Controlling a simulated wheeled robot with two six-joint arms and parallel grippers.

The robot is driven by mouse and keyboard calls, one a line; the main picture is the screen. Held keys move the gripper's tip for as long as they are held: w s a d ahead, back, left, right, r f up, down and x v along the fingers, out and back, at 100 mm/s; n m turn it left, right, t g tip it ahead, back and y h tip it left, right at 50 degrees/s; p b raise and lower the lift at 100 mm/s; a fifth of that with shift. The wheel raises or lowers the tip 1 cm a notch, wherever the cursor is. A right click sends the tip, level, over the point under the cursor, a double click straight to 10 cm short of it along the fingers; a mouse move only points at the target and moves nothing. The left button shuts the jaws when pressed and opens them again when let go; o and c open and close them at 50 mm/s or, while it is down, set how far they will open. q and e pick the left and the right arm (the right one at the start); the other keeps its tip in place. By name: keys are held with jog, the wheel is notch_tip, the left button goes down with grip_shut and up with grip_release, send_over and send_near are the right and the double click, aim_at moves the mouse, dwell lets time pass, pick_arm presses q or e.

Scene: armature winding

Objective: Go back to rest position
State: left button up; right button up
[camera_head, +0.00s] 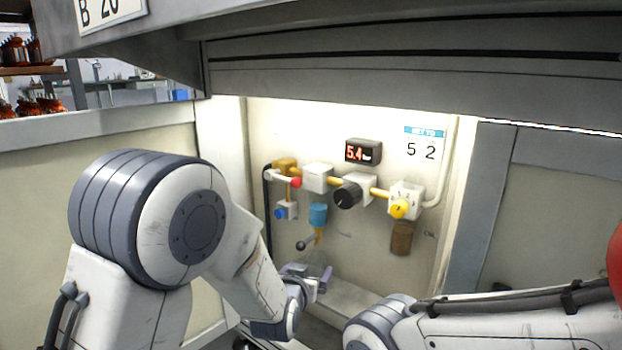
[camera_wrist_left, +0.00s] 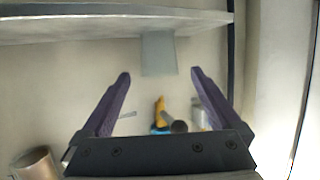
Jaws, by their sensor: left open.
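My left gripper (camera_head: 306,283) is at the lower middle of the head view, in front of the panel wall and below the valves. In the left wrist view its two purple fingers (camera_wrist_left: 160,84) are spread apart with nothing between them. My right arm comes in from the lower right of the head view, and its gripper is not in view. The panel (camera_head: 350,120) carries a display reading 5.4 (camera_head: 362,152), a black knob (camera_head: 347,195), a yellow knob (camera_head: 399,209) and a red knob (camera_head: 296,182).
A blue cylinder (camera_head: 318,215) with a lever below it hangs near my left gripper. A brown cylinder (camera_head: 401,239) hangs at the right. A ledge (camera_head: 355,299) runs under the panel. A grey hood (camera_head: 400,70) overhangs it, and side walls flank the recess.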

aim_at(311, 268)
pick_arm(q)
jog(key=x, duration=0.3)
jog(key=shift+w+f+b, duration=0.25)
jog(key=shift+w+b, duration=0.1)
notch_tip(311, 268, up, 2)
jog(key=shift+w+r+p, duration=0.15)
jog(key=shift+p, duration=0.9)
jog(key=shift+r+p, duration=0.6)
jog(key=shift+r, duration=0.1)
